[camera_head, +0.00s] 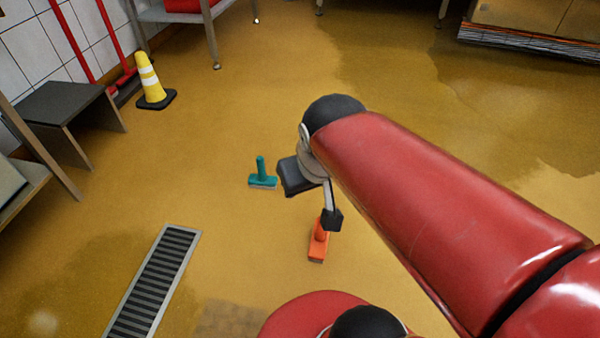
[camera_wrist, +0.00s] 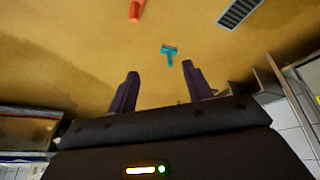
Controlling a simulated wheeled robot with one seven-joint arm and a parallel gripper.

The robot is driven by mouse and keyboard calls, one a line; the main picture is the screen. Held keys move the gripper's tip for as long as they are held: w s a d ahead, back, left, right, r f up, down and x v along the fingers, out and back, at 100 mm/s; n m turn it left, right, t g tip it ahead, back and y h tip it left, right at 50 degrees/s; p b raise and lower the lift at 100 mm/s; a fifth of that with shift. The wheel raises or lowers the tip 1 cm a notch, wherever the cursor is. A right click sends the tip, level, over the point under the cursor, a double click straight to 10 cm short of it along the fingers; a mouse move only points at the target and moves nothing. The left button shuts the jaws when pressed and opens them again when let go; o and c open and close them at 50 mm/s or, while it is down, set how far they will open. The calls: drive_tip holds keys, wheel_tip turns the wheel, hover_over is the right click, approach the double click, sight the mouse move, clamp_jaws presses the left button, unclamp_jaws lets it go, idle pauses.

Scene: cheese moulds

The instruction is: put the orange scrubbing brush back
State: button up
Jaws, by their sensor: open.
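The orange scrubbing brush (camera_head: 317,248) lies on the yellow-brown floor, just below my gripper in the head view and partly covered by it. In the wrist view the orange brush (camera_wrist: 136,11) is at the top edge, cut off by the frame. My gripper (camera_head: 332,219) hangs at the end of my red arm, above the floor. In the wrist view its two dark fingers (camera_wrist: 160,82) are spread apart with nothing between them.
A teal brush (camera_head: 263,179) stands on the floor left of my gripper. A metal floor drain (camera_head: 153,285) lies at lower left. A yellow cone (camera_head: 152,84), a dark low bench (camera_head: 62,108) and a wall stand at the left. The floor at right is free.

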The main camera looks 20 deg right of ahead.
drive_tip(key=shift+t+y, duration=0.3)
drive_tip(key=s, duration=0.1)
drive_tip(key=s+a, duration=0.1)
drive_tip(key=s+r, duration=0.1)
drive_tip(key=shift+s+a+r, duration=0.1)
drive_tip(key=shift+s+a, duration=0.05)
drive_tip(key=shift+s, duration=0.25)
drive_tip(key=shift+r, duration=0.1)
wheel_tip(320, 180, up, 9)
drive_tip(key=p, duration=0.9)
